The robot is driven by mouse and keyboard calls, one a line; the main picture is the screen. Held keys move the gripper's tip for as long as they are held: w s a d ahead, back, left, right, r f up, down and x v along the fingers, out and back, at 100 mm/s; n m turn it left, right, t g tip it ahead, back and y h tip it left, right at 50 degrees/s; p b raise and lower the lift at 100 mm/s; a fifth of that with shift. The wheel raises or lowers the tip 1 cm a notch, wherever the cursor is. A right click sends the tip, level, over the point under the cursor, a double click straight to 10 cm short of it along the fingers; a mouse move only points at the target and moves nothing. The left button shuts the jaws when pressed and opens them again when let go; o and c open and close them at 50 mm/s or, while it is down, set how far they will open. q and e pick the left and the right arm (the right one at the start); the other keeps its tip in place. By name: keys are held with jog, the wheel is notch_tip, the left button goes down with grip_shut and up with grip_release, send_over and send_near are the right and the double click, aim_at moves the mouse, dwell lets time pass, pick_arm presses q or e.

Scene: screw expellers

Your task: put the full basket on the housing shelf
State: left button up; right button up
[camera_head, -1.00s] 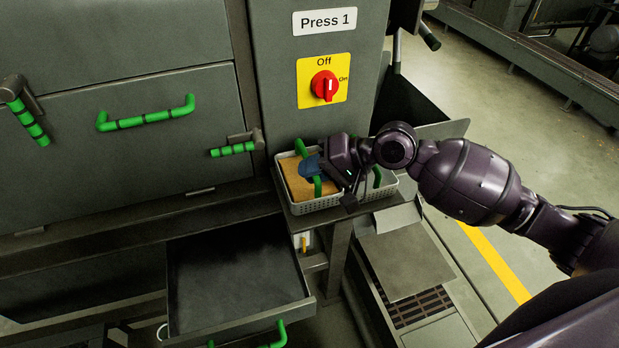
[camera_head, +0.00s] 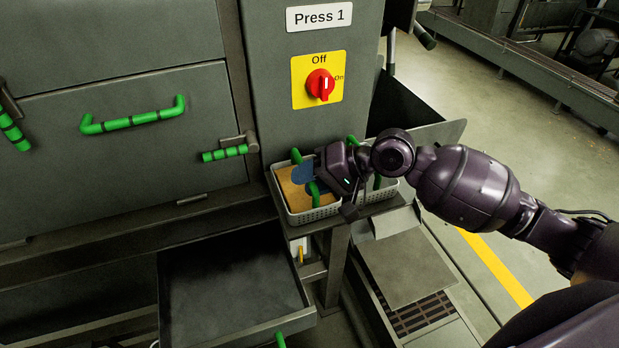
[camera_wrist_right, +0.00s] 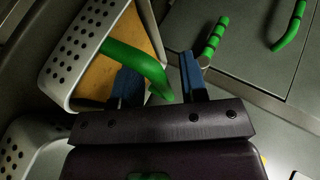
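The full basket (camera_head: 320,213) is a light, perforated basket with brown-yellow contents and a green handle. It stands on a small ledge below the Press 1 switch panel. It also shows at upper left in the right wrist view (camera_wrist_right: 68,60). My right gripper (camera_head: 306,174) is over this basket. In the right wrist view its two blue fingers (camera_wrist_right: 160,82) are apart, with the end of the green handle between them; I see no clear grip on it. The housing shelf cannot be told for certain. My left gripper is not in view.
A second perforated basket (camera_head: 386,192) with a green handle stands close to the right. An open, dark drawer (camera_head: 230,285) juts out below left. The press door has a green handle (camera_head: 132,118) and a green latch (camera_head: 224,154). Open floor lies to the right.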

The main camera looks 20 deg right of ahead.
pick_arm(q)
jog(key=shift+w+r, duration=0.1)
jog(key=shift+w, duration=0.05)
pick_arm(e)
jog(key=shift+d+r, duration=0.1)
jog(key=shift+r, duration=0.05)
jog(key=shift+s+d+r, duration=0.1)
jog(key=shift+d+r, duration=0.05)
jog(key=shift+d, duration=0.15)
jog(key=v, duration=0.9)
jog(key=shift+s+d+r, duration=0.15)
jog(key=shift+s+d, duration=0.05)
jog(key=shift+d, duration=0.15)
jog(key=shift+s+d+r, duration=0.25)
jog(key=shift+d+r, duration=0.15)
jog(key=shift+d, duration=0.05)
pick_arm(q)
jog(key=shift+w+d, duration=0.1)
